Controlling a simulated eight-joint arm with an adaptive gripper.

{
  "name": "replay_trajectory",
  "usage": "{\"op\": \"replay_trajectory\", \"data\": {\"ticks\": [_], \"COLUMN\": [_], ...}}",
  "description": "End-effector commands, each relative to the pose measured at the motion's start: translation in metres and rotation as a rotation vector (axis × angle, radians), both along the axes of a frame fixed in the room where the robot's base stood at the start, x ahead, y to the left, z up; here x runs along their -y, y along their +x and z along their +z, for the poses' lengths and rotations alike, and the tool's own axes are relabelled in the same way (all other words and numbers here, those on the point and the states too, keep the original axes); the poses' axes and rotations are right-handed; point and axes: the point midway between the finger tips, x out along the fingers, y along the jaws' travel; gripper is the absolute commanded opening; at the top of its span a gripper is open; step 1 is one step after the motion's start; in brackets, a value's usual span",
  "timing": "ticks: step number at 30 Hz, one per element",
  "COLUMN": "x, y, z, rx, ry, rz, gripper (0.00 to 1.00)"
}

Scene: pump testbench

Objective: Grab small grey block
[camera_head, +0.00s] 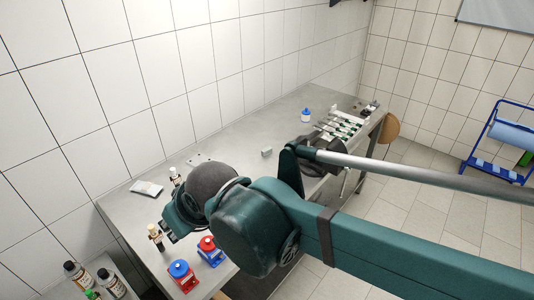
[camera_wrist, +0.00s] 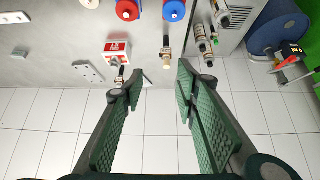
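The small grey block (camera_head: 266,152) lies on the grey table in the head view, toward the wall and right of my arm's wrist. A small grey block also shows near the left edge of the wrist view (camera_wrist: 18,53), well apart from my fingers. My gripper (camera_wrist: 158,82) is open, with its two green fingers spread and nothing between them. In the head view, my gripper is mostly hidden behind my wrist, over the near left part of the table.
Red and blue pots (camera_head: 207,247) (camera_head: 180,271) stand at the near table edge. A red-and-white box (camera_wrist: 117,48) and several fittings are nearby. Table around the block is clear.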

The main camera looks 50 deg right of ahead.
Motion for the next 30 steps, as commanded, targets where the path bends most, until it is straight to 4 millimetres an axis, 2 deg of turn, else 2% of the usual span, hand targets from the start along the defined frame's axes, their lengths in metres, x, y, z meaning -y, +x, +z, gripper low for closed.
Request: {"op": "replay_trajectory", "data": {"ticks": [8, 14, 30], "x": [0.009, 0.027, 0.092], "y": [0.013, 0.039, 0.116], "z": [-0.015, -0.027, -0.008], "rx": [-0.015, -0.045, -0.128], "ry": [0.014, 0.043, 0.127], "rz": [-0.040, -0.120, -0.359], "gripper": [0.30, 0.30, 0.30]}}
